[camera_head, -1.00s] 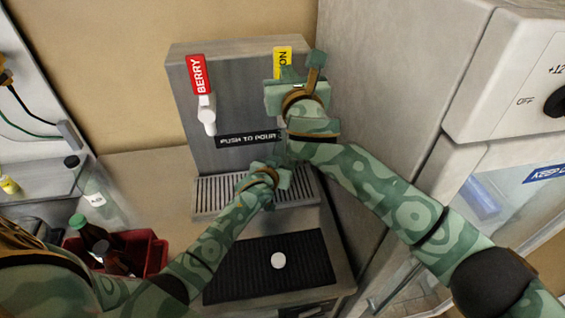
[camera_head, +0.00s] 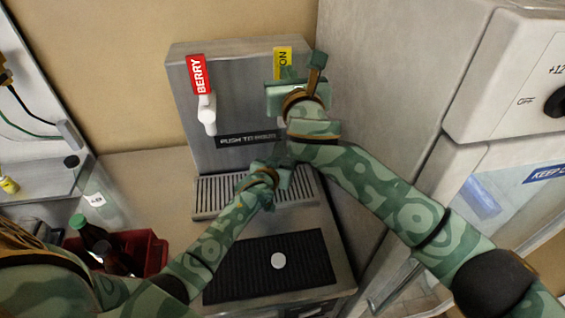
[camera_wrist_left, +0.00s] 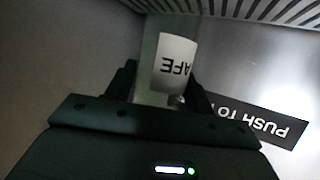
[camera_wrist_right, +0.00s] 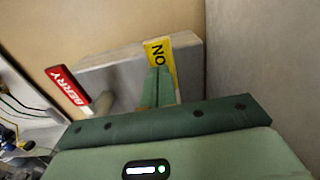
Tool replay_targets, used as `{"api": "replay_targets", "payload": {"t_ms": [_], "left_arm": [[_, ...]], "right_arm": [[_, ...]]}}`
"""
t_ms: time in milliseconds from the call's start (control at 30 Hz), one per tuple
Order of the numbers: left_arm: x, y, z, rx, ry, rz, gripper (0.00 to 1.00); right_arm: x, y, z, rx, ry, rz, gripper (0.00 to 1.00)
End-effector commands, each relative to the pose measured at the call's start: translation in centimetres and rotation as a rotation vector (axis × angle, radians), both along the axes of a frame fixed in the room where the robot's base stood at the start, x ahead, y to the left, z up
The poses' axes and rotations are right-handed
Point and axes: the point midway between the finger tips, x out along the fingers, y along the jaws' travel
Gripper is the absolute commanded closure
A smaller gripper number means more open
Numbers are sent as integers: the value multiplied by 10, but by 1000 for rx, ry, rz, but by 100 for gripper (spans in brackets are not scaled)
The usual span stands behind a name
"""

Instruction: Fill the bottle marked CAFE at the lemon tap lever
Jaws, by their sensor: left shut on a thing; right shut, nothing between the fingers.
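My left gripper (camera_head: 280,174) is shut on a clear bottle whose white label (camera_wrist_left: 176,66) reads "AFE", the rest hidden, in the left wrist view. In the head view, the gripper and arm hide the bottle in front of the dispenser, above the drip grille (camera_head: 215,195). The fill level cannot be told. The yellow lemon tap lever (camera_head: 282,58) shows only "ON", its lower part hidden; it also shows in the right wrist view (camera_wrist_right: 157,52). My right gripper (camera_head: 290,88) is shut and empty in front of it; contact cannot be told.
The red BERRY lever (camera_head: 197,75) with its white tap is left of the lemon lever. A PUSH TO POUR sign (camera_head: 240,139) lies below. A red crate (camera_head: 157,254) with dark bottles stands lower left. A grey wall closes off the right. A black mat (camera_head: 225,270) lies in front.

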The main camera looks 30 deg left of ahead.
Motion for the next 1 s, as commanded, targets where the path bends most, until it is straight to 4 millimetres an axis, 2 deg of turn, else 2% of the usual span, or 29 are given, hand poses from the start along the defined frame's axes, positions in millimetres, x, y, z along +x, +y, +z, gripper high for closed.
{"api": "replay_targets", "payload": {"t_ms": [500,633,1000], "left_arm": [[0,0,1,0,-2,0,76],[0,0,1,0,-2,0,76],[0,0,1,0,-2,0,76]], "right_arm": [[-70,-53,-1,-1,1,1,100],[-77,-58,-1,-1,0,0,100],[-77,-58,0,-1,0,0,100]]}}
